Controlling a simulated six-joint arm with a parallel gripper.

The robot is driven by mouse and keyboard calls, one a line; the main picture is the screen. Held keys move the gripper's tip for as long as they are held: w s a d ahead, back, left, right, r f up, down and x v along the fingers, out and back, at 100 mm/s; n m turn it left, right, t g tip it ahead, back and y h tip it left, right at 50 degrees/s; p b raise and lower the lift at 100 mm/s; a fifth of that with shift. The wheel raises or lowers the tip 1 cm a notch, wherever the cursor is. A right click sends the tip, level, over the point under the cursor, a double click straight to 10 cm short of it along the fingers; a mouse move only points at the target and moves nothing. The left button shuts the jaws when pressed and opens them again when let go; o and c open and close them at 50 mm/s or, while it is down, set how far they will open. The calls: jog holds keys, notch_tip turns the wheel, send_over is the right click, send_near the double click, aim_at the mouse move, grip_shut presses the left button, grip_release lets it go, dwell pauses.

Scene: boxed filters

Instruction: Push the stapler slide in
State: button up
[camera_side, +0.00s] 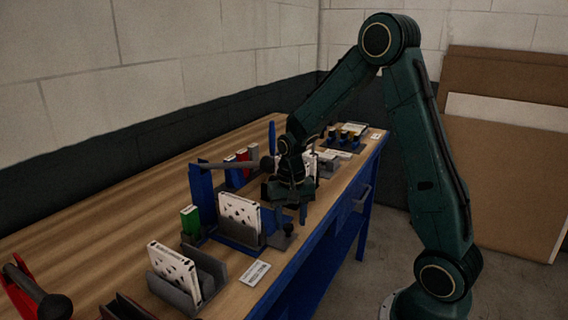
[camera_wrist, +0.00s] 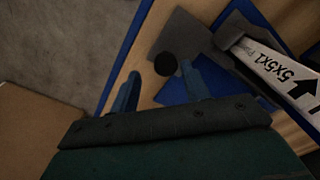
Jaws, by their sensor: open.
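The stapler fixture has a blue base (camera_side: 222,240), a dark grey holder and a boxed filter (camera_side: 239,211) standing upright in it. At its right end is the slide, a flat grey plate with a round black knob (camera_side: 288,229). In the wrist view the black knob (camera_wrist: 165,64) shows between my two blue fingertips, with the grey plate (camera_wrist: 185,35) behind it. My gripper (camera_wrist: 160,70) is open and empty. In the side view my gripper (camera_side: 291,205) hangs above the knob end of the fixture. I cannot tell whether a finger touches the knob.
A second boxed filter (camera_side: 173,269) stands in a grey holder nearer the camera. A green box (camera_side: 190,220) and a blue upright with a grey lever (camera_side: 235,163) are behind the fixture. A white label (camera_side: 255,273) lies at the bench edge. Clear wood lies to the left.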

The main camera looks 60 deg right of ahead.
jog(key=shift+d+r, duration=0.1)
jog(key=shift+d, duration=0.4)
notch_tip(320, 180, up, 14)
jog(key=s+a+r+n+t, duration=0.2)
jog(key=s+a+n, duration=0.2)
jog(key=s, duration=0.5)
jog(key=s+a+r+n+t, duration=0.2)
jog(key=s+a+n, duration=0.3)
jog(key=s+a, duration=0.3)
jog(key=shift+s+a+r+t, duration=0.2)
jog(key=shift+s+a+t, duration=0.2)
jog(key=shift+a+t, duration=0.35)
dwell(0.4)
jog(key=shift+d, duration=0.1)
